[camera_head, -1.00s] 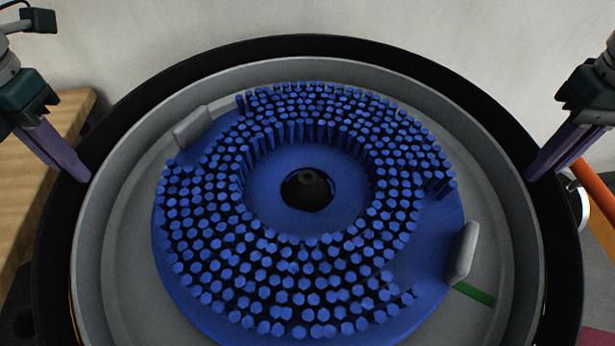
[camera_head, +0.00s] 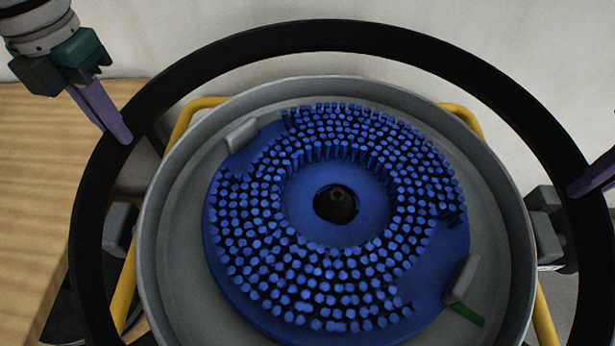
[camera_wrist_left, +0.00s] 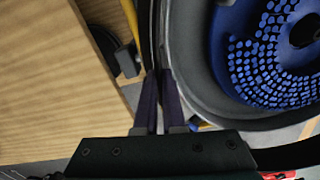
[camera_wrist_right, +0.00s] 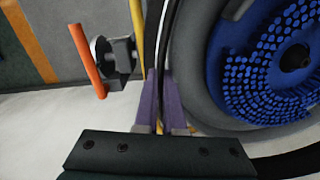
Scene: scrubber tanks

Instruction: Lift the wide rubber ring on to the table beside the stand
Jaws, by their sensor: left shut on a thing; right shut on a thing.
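The wide rubber ring (camera_head: 330,36) is a large black hoop, held raised above the grey round tank and around its outline in the head view. My left gripper (camera_head: 126,138) is shut on the ring's left side. My right gripper (camera_head: 574,191) is shut on its right side, at the picture's right edge. The left wrist view shows the left fingers (camera_wrist_left: 158,75) pinching the black band; the right wrist view shows the right fingers (camera_wrist_right: 160,75) doing the same. The wooden table (camera_head: 30,180) is at the left.
The grey tank (camera_head: 165,235) holds a blue disc (camera_head: 390,318) of bristles with a dark hub (camera_head: 336,203). Yellow frame bars (camera_head: 545,320) surround the tank. The visible tabletop is bare. An orange handle (camera_wrist_right: 86,60) sticks out near the right arm.

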